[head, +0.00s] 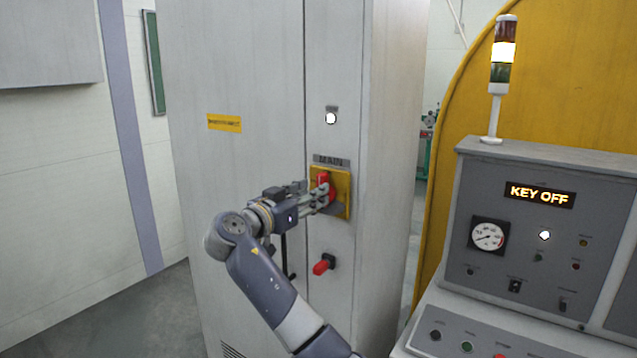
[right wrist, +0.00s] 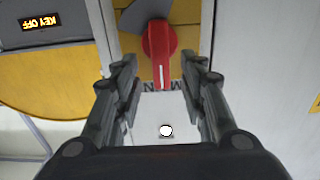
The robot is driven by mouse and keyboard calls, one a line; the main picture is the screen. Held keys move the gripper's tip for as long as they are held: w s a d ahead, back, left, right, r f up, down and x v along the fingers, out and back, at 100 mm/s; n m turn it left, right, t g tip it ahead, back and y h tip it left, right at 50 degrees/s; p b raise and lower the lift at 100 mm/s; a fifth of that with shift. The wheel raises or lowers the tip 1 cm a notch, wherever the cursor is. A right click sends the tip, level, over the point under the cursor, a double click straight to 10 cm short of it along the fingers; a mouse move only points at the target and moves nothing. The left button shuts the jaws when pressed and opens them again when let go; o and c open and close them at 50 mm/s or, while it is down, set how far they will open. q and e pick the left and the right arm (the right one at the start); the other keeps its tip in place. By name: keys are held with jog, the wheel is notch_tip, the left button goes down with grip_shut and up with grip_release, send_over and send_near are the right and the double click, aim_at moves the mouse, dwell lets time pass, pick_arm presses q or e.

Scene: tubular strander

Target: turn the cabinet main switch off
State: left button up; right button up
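The red main switch (head: 323,184) sits on a yellow plate (head: 343,191) under the MAIN label (head: 331,161) on the grey cabinet (head: 250,60). The right wrist view is upside down. There the red switch handle (right wrist: 160,52) stands in line with the picture's height, its white mark toward the MAIN label. My right gripper (head: 326,194) is at the switch. In the right wrist view my right gripper (right wrist: 163,66) is open, one finger each side of the handle, with gaps visible. My left gripper is not in view.
A second red handle (head: 323,265) is lower on the cabinet. A white lamp (head: 330,118) is lit above the MAIN label. A control desk (head: 530,235) at the right shows KEY OFF, with a signal tower (head: 502,60) lit in the middle. Floor at the left is free.

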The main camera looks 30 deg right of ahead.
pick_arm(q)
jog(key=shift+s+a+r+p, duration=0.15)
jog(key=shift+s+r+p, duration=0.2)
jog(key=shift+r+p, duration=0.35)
pick_arm(e)
jog(key=x, duration=0.3)
jog(key=shift+w+d, duration=0.25)
jog(key=shift+d, duration=0.1)
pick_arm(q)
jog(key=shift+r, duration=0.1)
pick_arm(e)
grip_shut()
